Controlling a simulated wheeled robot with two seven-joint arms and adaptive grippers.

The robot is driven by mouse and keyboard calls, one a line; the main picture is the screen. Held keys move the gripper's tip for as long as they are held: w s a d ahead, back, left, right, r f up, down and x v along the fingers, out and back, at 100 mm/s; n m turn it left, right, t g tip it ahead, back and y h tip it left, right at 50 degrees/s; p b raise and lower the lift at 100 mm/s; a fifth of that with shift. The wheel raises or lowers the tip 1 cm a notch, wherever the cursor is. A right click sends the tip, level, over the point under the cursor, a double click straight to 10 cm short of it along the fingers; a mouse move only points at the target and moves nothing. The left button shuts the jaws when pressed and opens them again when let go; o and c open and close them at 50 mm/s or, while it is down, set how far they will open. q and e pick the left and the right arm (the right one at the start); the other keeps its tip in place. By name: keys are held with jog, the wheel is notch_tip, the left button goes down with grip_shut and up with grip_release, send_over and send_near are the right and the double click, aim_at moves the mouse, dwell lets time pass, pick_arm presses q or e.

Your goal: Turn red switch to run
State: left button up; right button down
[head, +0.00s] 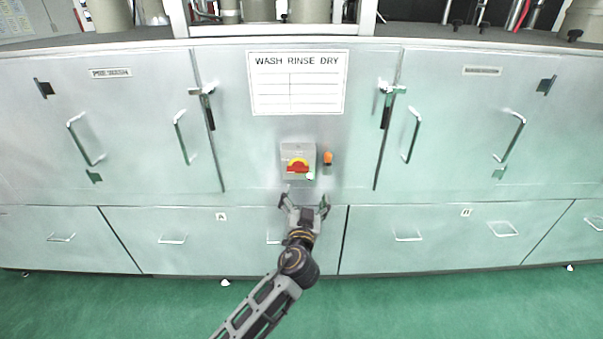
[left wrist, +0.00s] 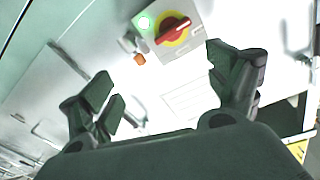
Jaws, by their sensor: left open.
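The red switch (head: 298,167) has a red handle on a yellow disc, on a grey box (head: 298,149) on the cabinet front. In the head view its handle looks roughly level; its labels are too small to read. The red switch also shows at the top of the left wrist view (left wrist: 173,29), with the handle slanted in that picture. My left gripper (head: 305,201) is open and empty, just below the box in the head view. Its fingers are spread in the left wrist view (left wrist: 164,85), apart from the switch. My right gripper is not in view.
An orange knob (head: 328,157) sticks out right of the box. A "WASH RINSE DRY" sheet (head: 298,105) is above. Doors with handles (head: 410,135) flank the panel, with drawers (head: 408,235) below. The green floor (head: 450,305) is clear.

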pick_arm(q)
jog(key=a+n, duration=0.1)
jog(key=n, duration=0.1)
jog(key=a+n+y, duration=0.1)
jog(key=n, duration=0.1)
jog(key=shift+w+f+y, duration=0.1)
jog(key=shift+f+y, duration=0.1)
jog(key=shift+y, duration=0.1)
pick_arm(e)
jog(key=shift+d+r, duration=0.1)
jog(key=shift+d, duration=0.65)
pick_arm(q)
jog(key=p, duration=0.1)
send_near(298, 172)
jog(key=shift+w+r, duration=0.1)
jog(key=shift+w, duration=0.95)
jog(key=shift+w+r, duration=0.15)
jog(key=shift+w, duration=0.9)
jog(key=shift+w+p, duration=0.3)
jog(key=shift+w, duration=2.55)
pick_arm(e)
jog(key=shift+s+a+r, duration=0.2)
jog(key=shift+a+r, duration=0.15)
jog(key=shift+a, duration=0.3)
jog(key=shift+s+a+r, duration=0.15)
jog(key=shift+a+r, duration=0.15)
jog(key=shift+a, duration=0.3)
